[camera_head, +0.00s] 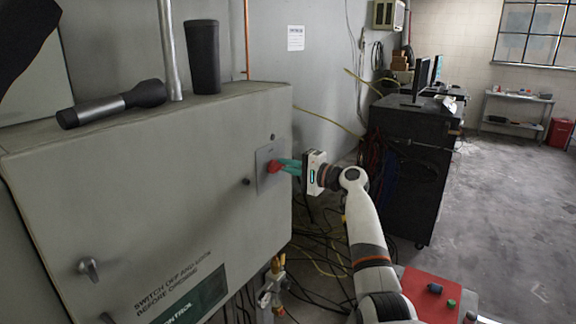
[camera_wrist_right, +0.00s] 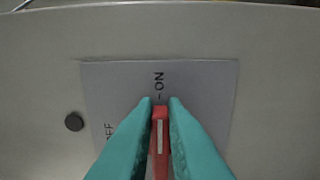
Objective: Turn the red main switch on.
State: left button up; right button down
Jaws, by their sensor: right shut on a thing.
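The red main switch (camera_head: 272,167) is on a grey plate on the side of a large grey cabinet. My right gripper (camera_head: 280,166) is at the switch, its teal fingers closed around it. In the right wrist view the red switch handle (camera_wrist_right: 160,135) sits between the two fingertips (camera_wrist_right: 160,103). The white line on the handle points up at the dash under the "ON" label (camera_wrist_right: 158,82). The "OFF" label (camera_wrist_right: 109,132) is to the left, partly hidden by a finger. The lower part of the handle is hidden. My left gripper is not in view.
A flashlight (camera_head: 112,104) and a black cup (camera_head: 204,58) rest on the cabinet top (camera_head: 150,115). Loose cables (camera_head: 318,255) hang and lie below my right arm. A dark wheeled cabinet (camera_head: 410,185) stands to the right, with open floor beyond it.

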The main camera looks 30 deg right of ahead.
jog(key=shift+f, duration=0.1)
jog(key=c, duration=1.5)
grip_release()
jog(key=b+v, duration=0.4)
jog(key=v, duration=0.8)
